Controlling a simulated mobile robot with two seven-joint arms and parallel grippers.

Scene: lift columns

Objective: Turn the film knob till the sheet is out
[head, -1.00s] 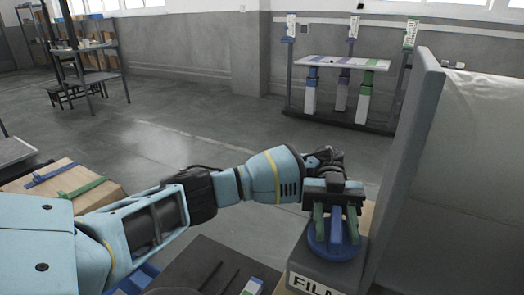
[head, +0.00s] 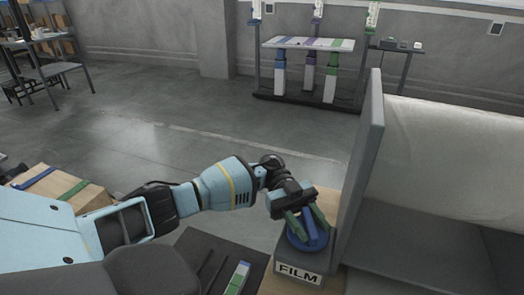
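The blue round film knob (head: 296,241) sits on a grey block with a FILM label (head: 298,273). My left gripper (head: 307,226) comes down on the knob from above. Its green fingers stand on both sides of the knob's raised blue grip and appear closed on it; the gripper partly hides the knob. A pale, wrinkled sheet (head: 455,155) spans the grey housing right of the knob, and its right end is out of view. My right gripper is not in view.
An upright grey panel (head: 361,165) stands close right of my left gripper. A rack with lift columns (head: 305,75) stands beyond open floor.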

